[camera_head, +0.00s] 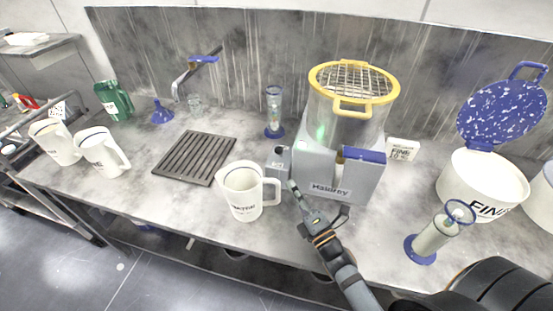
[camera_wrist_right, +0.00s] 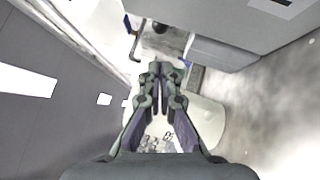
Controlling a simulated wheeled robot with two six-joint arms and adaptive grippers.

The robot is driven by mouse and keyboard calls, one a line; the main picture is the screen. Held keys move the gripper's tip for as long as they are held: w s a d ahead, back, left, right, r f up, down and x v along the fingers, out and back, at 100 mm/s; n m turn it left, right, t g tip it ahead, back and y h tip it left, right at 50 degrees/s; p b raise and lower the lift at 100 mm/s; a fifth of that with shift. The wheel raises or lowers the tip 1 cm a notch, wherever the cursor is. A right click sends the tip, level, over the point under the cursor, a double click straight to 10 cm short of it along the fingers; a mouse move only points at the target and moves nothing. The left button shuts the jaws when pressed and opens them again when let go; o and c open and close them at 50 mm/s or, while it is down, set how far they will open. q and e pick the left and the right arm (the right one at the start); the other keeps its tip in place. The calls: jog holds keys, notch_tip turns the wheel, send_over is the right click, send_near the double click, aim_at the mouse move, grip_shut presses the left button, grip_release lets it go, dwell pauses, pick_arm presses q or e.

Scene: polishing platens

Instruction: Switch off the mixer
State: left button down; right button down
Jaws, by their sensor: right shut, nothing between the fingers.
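The mixer (camera_head: 325,190) is a grey machine with a lettered front label, a blue-topped box on its front right and a clear bowl under a yellow-rimmed wire guard (camera_head: 351,80). A green glow shows in the bowl. A small grey control box (camera_head: 278,161) sits at the mixer's left front. My right gripper (camera_head: 292,186) is shut and empty, with its tip close to the lower part of that box; I cannot tell if it touches. In the right wrist view the closed fingers (camera_wrist_right: 161,72) point past a grey body (camera_wrist_right: 220,25), likely the mixer. My left gripper is not in view.
A white pitcher (camera_head: 242,205) stands just left of my right gripper. A blue-footed cylinder (camera_head: 432,240) and a white "FINE" tub (camera_head: 483,180) stand at right. A dark slotted mat (camera_head: 170,171) lies at left. The counter's front left is clear.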

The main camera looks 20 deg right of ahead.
aim_at(279, 152)
jog(key=p+x, duration=0.4)
jog(key=x, duration=0.5)
jog(key=shift+s+r, duration=0.1)
jog(key=shift+r, duration=0.05)
jog(key=shift+w, duration=0.65)
jog(key=shift+a, duration=0.1)
jog(key=p, duration=0.3)
jog(key=r+m+g+p, duration=0.1)
jog(key=p, duration=0.2)
jog(key=w+r+m+p, duration=0.1)
jog(key=p, duration=0.2)
jog(key=shift+d+r+g+h, duration=0.2)
jog(key=shift+d+g+h, duration=0.15)
jog(key=shift+g+h, duration=0.05)
jog(key=shift+f+p, duration=0.1)
jog(key=shift+p, duration=0.35)
jog(key=shift+f, duration=0.3)
